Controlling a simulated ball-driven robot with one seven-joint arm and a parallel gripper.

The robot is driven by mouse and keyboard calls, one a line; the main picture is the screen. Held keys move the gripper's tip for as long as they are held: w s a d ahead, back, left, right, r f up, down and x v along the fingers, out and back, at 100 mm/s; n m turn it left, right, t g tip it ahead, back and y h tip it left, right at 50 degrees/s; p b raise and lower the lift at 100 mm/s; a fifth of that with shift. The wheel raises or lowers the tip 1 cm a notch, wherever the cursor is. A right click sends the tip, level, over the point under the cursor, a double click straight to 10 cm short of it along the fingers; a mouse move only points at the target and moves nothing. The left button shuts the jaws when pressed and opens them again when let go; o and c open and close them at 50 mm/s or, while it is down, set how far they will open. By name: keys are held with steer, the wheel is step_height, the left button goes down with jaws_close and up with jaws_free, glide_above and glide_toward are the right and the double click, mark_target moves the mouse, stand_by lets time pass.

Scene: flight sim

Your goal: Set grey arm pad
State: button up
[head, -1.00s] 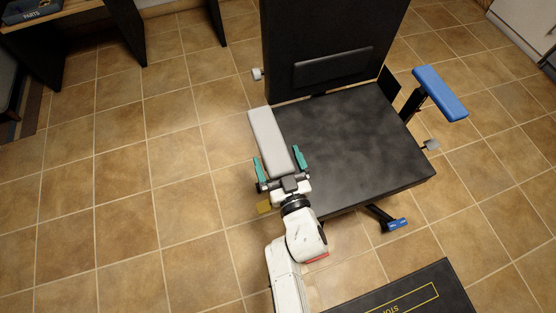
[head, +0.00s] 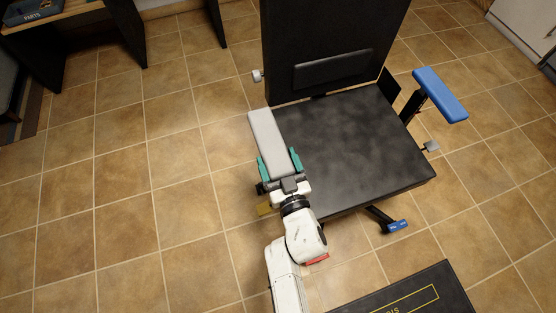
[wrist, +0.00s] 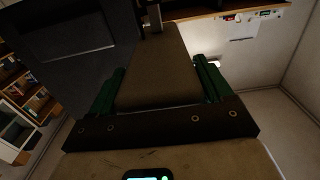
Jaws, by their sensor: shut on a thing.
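The grey arm pad (head: 266,139) is a long, light grey bar at the left edge of the black seat (head: 350,145). My gripper (head: 280,163) has green fingers, one on each side of the pad's near end, closed against it. In the wrist view the pad (wrist: 155,70) runs away between the green fingers of my gripper (wrist: 160,88). What lies under the pad is mostly hidden from above.
A blue arm pad (head: 440,93) stands on a post at the seat's right. The black backrest (head: 325,50) rises behind the seat. A blue-ended lever (head: 394,225) sticks out in front. A black box (head: 420,292) with yellow marking lies at the lower right. Tiled floor is clear at left.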

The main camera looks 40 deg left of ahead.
steer(key=shift+c, duration=0.8)
step_height(320, 180, up, 3)
steer(key=p, duration=0.3)
steer(key=shift+r, duration=0.15)
steer(key=o, duration=1.4)
steer(key=p+v, duration=0.2)
steer(key=v, duration=0.8)
steer(key=shift+s+d+p, duration=0.2)
steer(key=shift+d+p, duration=0.15)
